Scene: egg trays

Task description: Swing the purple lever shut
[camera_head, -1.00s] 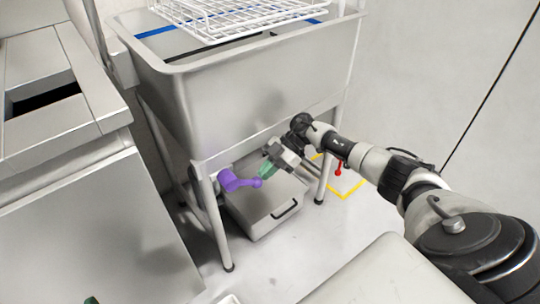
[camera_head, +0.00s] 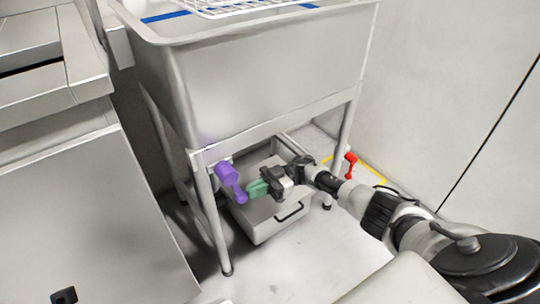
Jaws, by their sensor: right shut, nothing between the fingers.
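The purple lever (camera_head: 231,181) is on a pipe low under the sink, near its front left leg. Its thick hub is at the upper left and its arm slants down and right to a ball end. My right gripper (camera_head: 256,189) reaches in from the right, with its green fingers shut and empty. The fingertips are just right of the lever's ball end; I cannot tell whether they touch it. A dark piece (camera_head: 64,296) at the bottom left edge may be part of my left gripper; its fingers are not clear.
A grey box with a black handle (camera_head: 289,212) stands on the floor under my right gripper. The sink's front left leg (camera_head: 212,220) stands close to the lever. A red lever (camera_head: 350,165) is at the right by a yellow floor marking. A metal cabinet (camera_head: 80,210) fills the left.

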